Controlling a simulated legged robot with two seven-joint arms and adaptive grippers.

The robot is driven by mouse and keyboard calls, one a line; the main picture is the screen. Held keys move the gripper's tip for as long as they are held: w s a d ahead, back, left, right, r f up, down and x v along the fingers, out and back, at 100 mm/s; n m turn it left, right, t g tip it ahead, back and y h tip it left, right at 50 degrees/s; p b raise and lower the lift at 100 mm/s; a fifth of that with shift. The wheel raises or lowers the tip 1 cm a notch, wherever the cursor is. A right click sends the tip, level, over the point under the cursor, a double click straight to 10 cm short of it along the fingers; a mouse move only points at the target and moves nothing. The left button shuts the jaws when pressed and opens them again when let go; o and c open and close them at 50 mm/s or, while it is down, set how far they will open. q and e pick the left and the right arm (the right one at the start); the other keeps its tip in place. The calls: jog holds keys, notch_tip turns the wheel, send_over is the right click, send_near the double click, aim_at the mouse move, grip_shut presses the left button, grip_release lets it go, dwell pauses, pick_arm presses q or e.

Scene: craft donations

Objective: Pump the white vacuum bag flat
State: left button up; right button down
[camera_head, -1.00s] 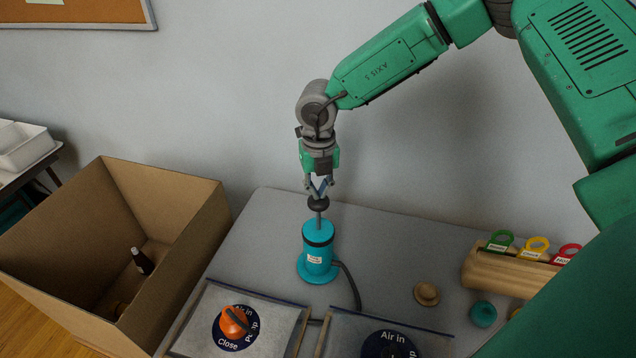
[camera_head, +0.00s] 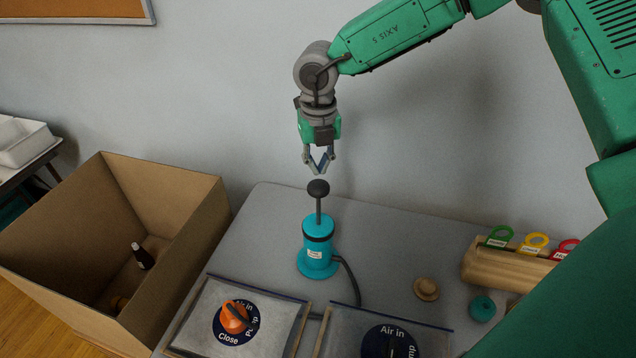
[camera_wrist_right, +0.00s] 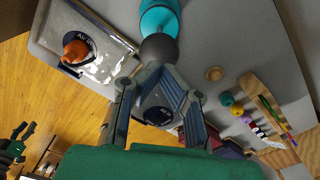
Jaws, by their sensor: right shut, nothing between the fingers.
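A teal hand pump (camera_head: 318,248) stands upright on the grey table. Its dark ball handle (camera_head: 318,188) is up on a visible length of rod. My right gripper (camera_head: 318,170) is just above the handle, apart from it, shut and empty. In the wrist view the handle (camera_wrist_right: 158,48) is just beyond my right fingertips (camera_wrist_right: 165,70). Two bags lie at the table's front: the left bag (camera_head: 275,336) has an orange valve knob (camera_head: 234,316), and the right bag (camera_head: 345,325) a dark valve (camera_head: 390,345). Their front parts are cut off.
A dark hose (camera_head: 352,283) runs from the pump towards the bags. A wooden knob-like piece (camera_head: 426,288) and a teal roll (camera_head: 482,308) lie right of it. A wooden rack (camera_head: 510,268) holds coloured rings. An open cardboard box (camera_head: 195,235) with a bottle (camera_head: 142,256) stands left of the table.

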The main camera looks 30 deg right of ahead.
notch_tip(320, 180, up, 6)
jog(key=shift+f, duration=0.25)
dwell(0.6)
